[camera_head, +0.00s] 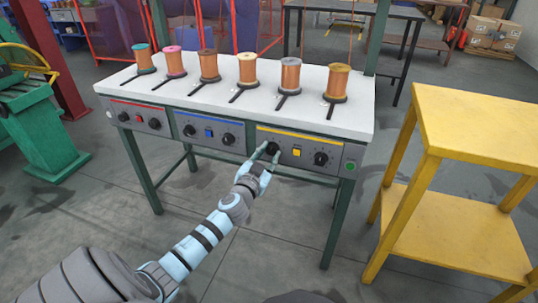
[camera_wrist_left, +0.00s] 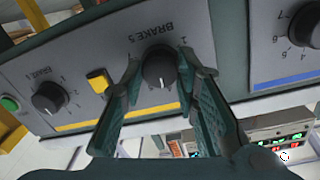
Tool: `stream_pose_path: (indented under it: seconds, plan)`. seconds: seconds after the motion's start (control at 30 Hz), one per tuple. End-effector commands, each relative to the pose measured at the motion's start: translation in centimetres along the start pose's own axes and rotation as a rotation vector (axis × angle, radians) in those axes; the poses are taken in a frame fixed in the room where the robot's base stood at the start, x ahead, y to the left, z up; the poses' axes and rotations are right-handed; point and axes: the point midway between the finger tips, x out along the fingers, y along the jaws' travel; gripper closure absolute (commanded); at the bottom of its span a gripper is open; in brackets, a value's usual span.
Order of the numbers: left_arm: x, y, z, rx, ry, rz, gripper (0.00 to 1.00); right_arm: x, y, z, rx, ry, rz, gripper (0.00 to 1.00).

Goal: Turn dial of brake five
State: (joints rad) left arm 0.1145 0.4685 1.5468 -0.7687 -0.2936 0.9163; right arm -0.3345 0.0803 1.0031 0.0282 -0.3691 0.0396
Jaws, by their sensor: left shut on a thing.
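The dial of brake five (camera_wrist_left: 159,68) is a black round knob on a grey panel lettered "BRAKE 5", which appears upside down in the left wrist view. In the head view this dial (camera_head: 273,147) is the left knob of the yellow-striped panel (camera_head: 297,138). My left gripper (camera_head: 266,153) reaches it from below and in front. In the left wrist view the two green fingers of my left gripper (camera_wrist_left: 160,80) lie on either side of the knob, shut on it. My right gripper is out of view.
The brake six dial (camera_wrist_left: 48,98) and a yellow switch (camera_wrist_left: 98,80) sit beside it. Blue (camera_head: 209,130) and red (camera_head: 140,115) panels are to the left. Several copper spools stand on the white tabletop (camera_head: 200,97). A yellow table (camera_head: 480,125) stands at right.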

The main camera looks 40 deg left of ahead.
Motion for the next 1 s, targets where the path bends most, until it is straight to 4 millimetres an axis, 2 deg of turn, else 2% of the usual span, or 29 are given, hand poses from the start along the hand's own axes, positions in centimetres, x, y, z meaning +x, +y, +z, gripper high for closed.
stream_pose_path:
  seconds: [0.6, 1.0]
  plan:
    - [0.0, -0.1, -0.1, 0.453, -0.022, 0.004, 1.0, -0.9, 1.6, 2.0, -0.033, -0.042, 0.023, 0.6]
    - [0.0, 0.0, -0.1, 0.581, -0.027, 0.004, 1.0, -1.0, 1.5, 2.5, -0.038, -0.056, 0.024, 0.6]
